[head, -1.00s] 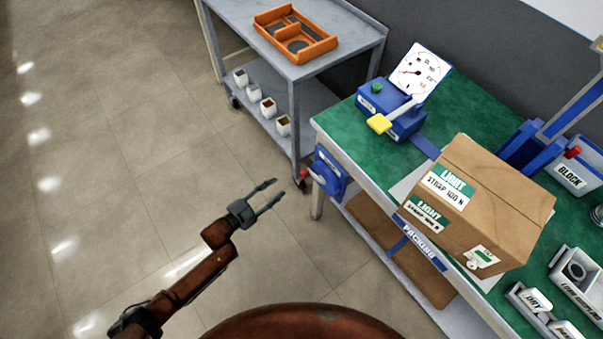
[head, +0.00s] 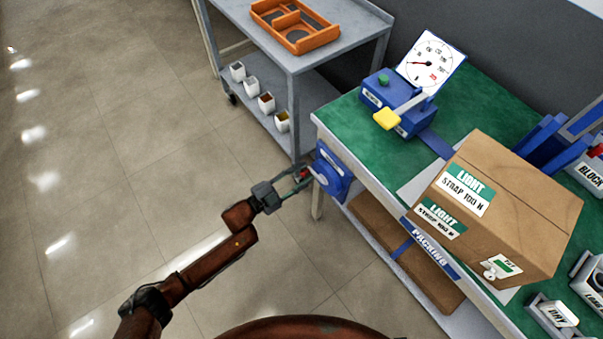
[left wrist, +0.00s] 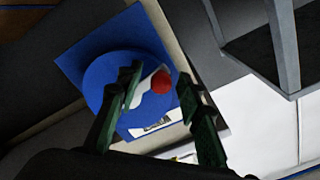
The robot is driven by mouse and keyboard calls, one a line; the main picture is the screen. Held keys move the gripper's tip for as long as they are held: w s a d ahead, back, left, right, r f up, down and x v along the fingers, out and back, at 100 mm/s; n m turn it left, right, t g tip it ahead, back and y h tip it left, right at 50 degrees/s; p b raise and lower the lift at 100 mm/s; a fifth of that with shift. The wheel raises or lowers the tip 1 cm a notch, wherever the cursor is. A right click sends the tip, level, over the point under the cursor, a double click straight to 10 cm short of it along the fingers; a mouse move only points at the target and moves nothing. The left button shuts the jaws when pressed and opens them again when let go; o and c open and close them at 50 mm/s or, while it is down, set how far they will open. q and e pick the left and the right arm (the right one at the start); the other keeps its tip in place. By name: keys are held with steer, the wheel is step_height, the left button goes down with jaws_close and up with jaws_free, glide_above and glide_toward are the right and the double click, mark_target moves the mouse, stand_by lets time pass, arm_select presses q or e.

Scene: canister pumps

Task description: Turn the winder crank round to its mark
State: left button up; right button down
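The winder (head: 331,172) is a blue box with a round drum on the left end of the packing bench. Its crank has a pale arm and a red knob (left wrist: 161,82), and it also shows in the left wrist view (left wrist: 98,72). My left gripper (head: 303,180) is at the winder. In the left wrist view its two green-padded fingers (left wrist: 160,87) are apart, one on each side of the knob, with gaps visible. A white label (left wrist: 158,124) lies beside the drum; I cannot make out the mark. My right gripper is not in view.
The green-topped bench (head: 350,125) holds a cardboard box (head: 520,200), a blue device with yellow lever (head: 387,119) and a dial (head: 431,62). A grey cart (head: 360,22) with an orange tray (head: 295,42) stands behind. The floor at left is clear.

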arm_select(q)
jaws_close()
stand_by(0.5)
stand_by(0.3)
